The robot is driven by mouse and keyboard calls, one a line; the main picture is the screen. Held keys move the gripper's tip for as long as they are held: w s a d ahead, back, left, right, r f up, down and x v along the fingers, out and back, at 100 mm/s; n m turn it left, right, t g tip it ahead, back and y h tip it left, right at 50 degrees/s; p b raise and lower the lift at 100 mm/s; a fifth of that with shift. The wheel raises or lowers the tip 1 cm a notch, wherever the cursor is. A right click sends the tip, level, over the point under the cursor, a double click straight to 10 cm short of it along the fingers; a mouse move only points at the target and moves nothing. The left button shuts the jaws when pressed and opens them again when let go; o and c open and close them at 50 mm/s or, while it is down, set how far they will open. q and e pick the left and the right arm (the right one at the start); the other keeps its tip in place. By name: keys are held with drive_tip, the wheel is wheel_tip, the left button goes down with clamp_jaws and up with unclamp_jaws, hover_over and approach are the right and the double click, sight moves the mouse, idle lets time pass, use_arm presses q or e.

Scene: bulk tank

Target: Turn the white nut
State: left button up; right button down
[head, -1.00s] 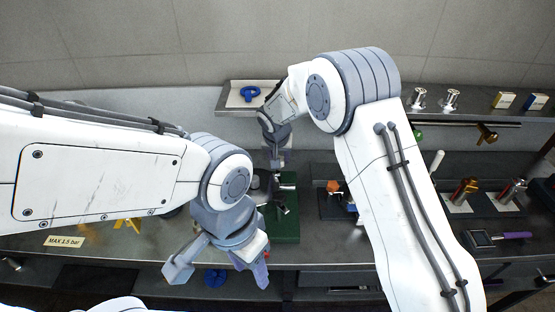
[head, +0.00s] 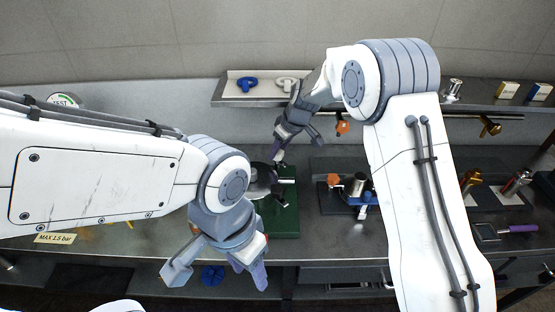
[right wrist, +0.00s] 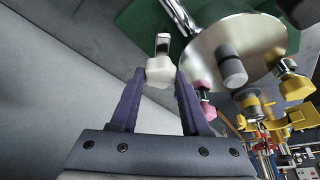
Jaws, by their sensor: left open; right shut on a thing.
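In the right wrist view the white nut (right wrist: 160,70) sits at the end of a shiny metal stem, beside a round metal disc (right wrist: 205,60). My right gripper (right wrist: 160,76) has its purple fingertips on either side of the white nut and is shut on it. In the head view my right gripper (head: 297,143) hangs tilted just behind the green stand (head: 284,215); the nut is hard to make out there. My left gripper (head: 215,274) is open and empty, low in front of the bench edge, left of the green stand.
A pink nut (right wrist: 202,88) and a yellow nut (right wrist: 296,86) sit close to the right of the right fingers. A shelf (head: 232,97) behind holds a blue ring (head: 247,84) and a white ring (head: 287,84). A fitting with an orange knob (head: 334,180) stands right of the stand.

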drive_tip(key=n+b, duration=0.1)
drive_tip(key=n+g+b, duration=0.1)
drive_tip(key=shift+w+f+n+y, duration=0.15)
drive_tip(key=shift+n+y, duration=0.15)
drive_tip(key=shift+n, duration=0.1)
drive_tip(key=shift+d+n+b, duration=0.1)
drive_tip(key=shift+n+b, duration=0.3)
drive_tip(key=shift+n, duration=0.4)
use_arm(q)
drive_tip(key=shift+f, duration=2.15)
use_arm(e)
drive_tip(key=shift+n+g, duration=0.7)
drive_tip(key=shift+n, duration=0.4)
drive_tip(key=shift+r, duration=0.2)
drive_tip(key=shift+c, duration=1.9)
unclamp_jaws()
